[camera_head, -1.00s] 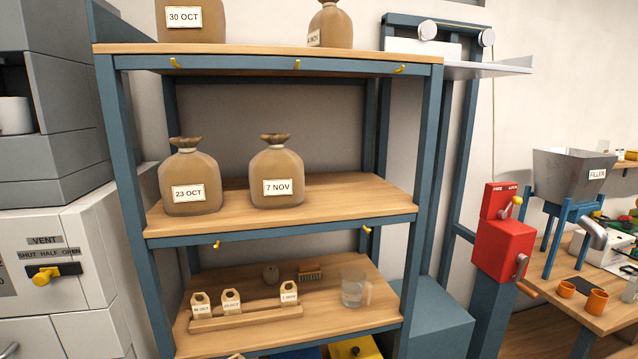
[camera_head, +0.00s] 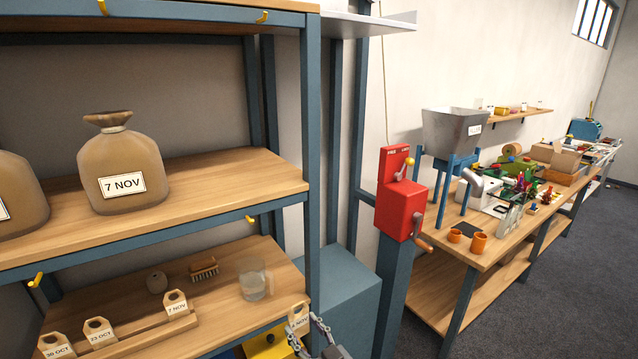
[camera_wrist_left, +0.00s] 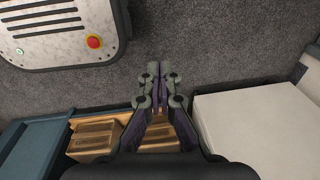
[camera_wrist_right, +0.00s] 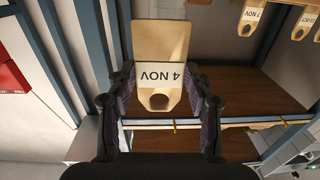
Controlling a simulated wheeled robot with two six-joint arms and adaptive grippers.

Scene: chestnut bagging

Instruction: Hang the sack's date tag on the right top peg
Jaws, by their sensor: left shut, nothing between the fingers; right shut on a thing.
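My right gripper (camera_head: 316,328) is low at the shelf's front right corner, shut on a wooden tag reading 4 NOV (camera_head: 299,316). In the right wrist view the tag (camera_wrist_right: 160,45) stands out between the fingers (camera_wrist_right: 160,98), its hole near them. The right top peg (camera_head: 262,17), a yellow hook, is on the top shelf's front edge, well above the gripper, and is empty. My left gripper (camera_wrist_left: 160,82) is shut and empty over the floor, seen only in its wrist view. No 4 NOV sack is in view now.
A 7 NOV sack (camera_head: 122,170) stands on the middle shelf. The lower shelf holds a tag rack (camera_head: 130,338) with several tags, a glass jug (camera_head: 253,280) and a brush (camera_head: 204,269). A shelf post (camera_head: 312,150) and a red lever box (camera_head: 402,195) stand at right.

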